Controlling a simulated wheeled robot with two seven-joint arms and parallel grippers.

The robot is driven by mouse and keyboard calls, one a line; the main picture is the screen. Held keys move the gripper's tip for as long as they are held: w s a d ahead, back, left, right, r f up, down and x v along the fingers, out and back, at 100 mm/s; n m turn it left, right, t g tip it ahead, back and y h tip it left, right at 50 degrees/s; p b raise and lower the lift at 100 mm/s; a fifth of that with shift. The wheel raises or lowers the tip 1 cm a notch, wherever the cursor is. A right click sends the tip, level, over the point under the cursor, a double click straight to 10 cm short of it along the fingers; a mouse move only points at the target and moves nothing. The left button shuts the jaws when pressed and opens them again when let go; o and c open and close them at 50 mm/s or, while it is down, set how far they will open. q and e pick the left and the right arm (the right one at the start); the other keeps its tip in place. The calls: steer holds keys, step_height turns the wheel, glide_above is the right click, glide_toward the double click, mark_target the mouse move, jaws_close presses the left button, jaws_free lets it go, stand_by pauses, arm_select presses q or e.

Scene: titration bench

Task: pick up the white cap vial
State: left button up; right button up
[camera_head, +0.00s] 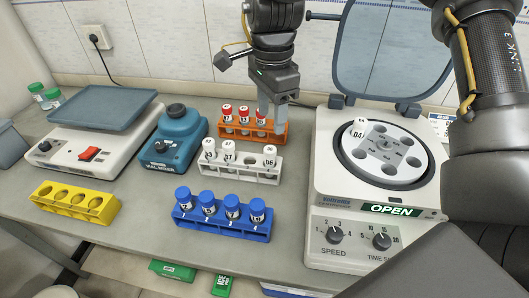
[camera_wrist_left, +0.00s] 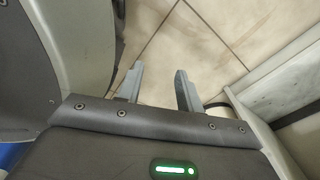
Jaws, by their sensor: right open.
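White cap vials stand in the white rack (camera_head: 240,172): two side by side at its left, one (camera_head: 209,147) and another (camera_head: 229,150), and one (camera_head: 270,155) towards its right end. Another white cap vial (camera_head: 360,127) sits in the centrifuge rotor (camera_head: 385,152). My right gripper (camera_head: 272,117) points down at the right part of the orange rack (camera_head: 240,132), behind the white rack. Its fingers are apart, and I cannot tell whether a vial is between them. My left gripper (camera_wrist_left: 159,72) shows in the left wrist view, open and empty above the floor.
Red cap vials (camera_head: 227,112) stand in the orange rack. A blue rack (camera_head: 222,227) with blue cap vials is in front. An empty yellow rack (camera_head: 75,203), a scale (camera_head: 90,130) and a blue mixer (camera_head: 175,138) are left. The centrifuge (camera_head: 330,190) has its lid (camera_head: 362,50) raised.

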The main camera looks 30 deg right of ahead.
mark_target(269, 149)
step_height(269, 149, down, 3)
steer(key=shift+r, duration=0.1)
steer(key=f, duration=0.2)
steer(key=shift+w+f, duration=0.25)
steer(key=shift+f, duration=0.15)
steer(key=shift+s, duration=0.1)
step_height(269, 149, down, 5)
steer(key=shift+r, duration=0.2)
steer(key=shift+f, duration=0.35)
arm_select(q)
steer(key=shift+s+f, duration=0.1)
steer(key=shift+a, duration=0.1)
arm_select(e)
steer(key=shift+s, duration=0.1)
steer(key=c, duration=1)
arm_select(q)
steer(key=shift+w, duration=0.95)
arm_select(e)
steer(key=shift+r, duration=0.1)
steer(key=shift+c, duration=0.3)
